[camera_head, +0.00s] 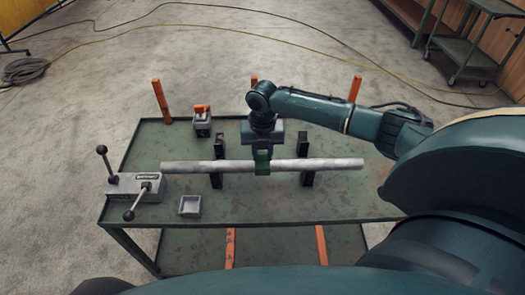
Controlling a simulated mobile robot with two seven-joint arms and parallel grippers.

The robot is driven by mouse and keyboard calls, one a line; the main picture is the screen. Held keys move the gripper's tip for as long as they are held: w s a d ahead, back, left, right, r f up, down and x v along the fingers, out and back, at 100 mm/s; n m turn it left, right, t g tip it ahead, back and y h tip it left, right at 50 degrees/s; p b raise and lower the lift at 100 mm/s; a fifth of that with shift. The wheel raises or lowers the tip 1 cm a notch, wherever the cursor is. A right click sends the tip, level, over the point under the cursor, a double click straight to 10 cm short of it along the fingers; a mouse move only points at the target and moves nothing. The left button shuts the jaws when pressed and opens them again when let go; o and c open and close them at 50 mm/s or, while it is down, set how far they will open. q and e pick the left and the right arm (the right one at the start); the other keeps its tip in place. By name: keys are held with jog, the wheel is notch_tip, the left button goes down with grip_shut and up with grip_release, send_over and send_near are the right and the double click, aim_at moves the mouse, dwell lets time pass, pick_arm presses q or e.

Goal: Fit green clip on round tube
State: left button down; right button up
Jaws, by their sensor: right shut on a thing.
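The round tube (215,167) is a grey metal pipe lying level across two dark supports on the table, running left to right. The green clip (262,166) is at the middle of the tube, directly below my right gripper (263,151). The gripper points down from above and is shut on the clip. The clip appears to touch or sit around the tube; the gripper hides its upper part, so I cannot tell how fully it is seated. My left gripper is not in view.
A clamp with black-knobbed levers (136,186) sits at the tube's left end. A small grey tray (190,206) lies in front. A block with an orange top (202,123) stands behind. Orange posts (160,99) rise at the back edge of the green table (285,207). The table's front right is clear.

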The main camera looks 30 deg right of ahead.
aim_at(262, 153)
jog(key=shift+f, duration=0.2)
jog(key=o, duration=1.1)
notch_tip(262, 153, up, 13)
jog(key=shift+r, duration=0.15)
